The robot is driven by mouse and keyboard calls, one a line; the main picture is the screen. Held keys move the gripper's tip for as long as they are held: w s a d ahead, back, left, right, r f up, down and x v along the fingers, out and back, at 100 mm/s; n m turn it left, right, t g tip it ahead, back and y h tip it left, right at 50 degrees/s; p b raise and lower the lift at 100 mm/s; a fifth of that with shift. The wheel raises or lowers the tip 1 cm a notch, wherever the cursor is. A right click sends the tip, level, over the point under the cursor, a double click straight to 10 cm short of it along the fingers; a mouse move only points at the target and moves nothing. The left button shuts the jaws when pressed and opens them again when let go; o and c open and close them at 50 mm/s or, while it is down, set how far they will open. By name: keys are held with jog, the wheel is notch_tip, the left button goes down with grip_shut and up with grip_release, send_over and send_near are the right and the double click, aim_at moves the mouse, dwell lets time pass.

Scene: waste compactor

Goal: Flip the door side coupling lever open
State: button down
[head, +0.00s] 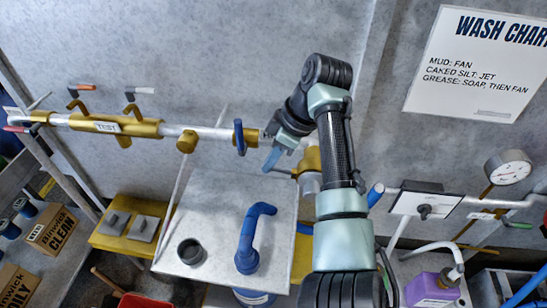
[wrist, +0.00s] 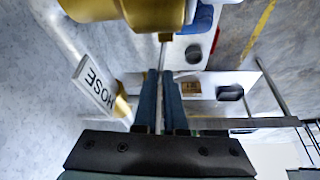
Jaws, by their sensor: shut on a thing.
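A brass coupling (head: 309,160) sits beside my arm in the head view, partly hidden by it; a brass body (wrist: 150,12) fills the top of the wrist view. A thin grey lever (wrist: 163,52) comes off this brass body and runs down between my fingers. My gripper (wrist: 165,78) has its blue fingers closed on the lever. In the head view my gripper (head: 270,168) is just left of the brass coupling, its fingertips at the lever. I cannot read any mark naming this lever as door side.
A pipe with a brass sleeve (head: 150,129) and blue handle (head: 239,137) runs along the wall to the left. A blue elbow pipe (head: 252,237) stands on a grey panel (head: 215,200) below. A gauge (head: 508,167) is at the right. A HOSE label (wrist: 95,85) is left of my fingers.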

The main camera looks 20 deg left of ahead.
jog(key=shift+s+r+n+g, duration=0.1)
jog(key=shift+s+n+g, duration=0.25)
jog(key=shift+n, duration=0.65)
jog(key=c, duration=1.3)
grip_release()
jog(key=shift+s, duration=0.1)
jog(key=shift+o, duration=0.2)
jog(key=shift+b, duration=0.35)
jog(key=b+v, duration=0.1)
jog(key=v, duration=1.2)
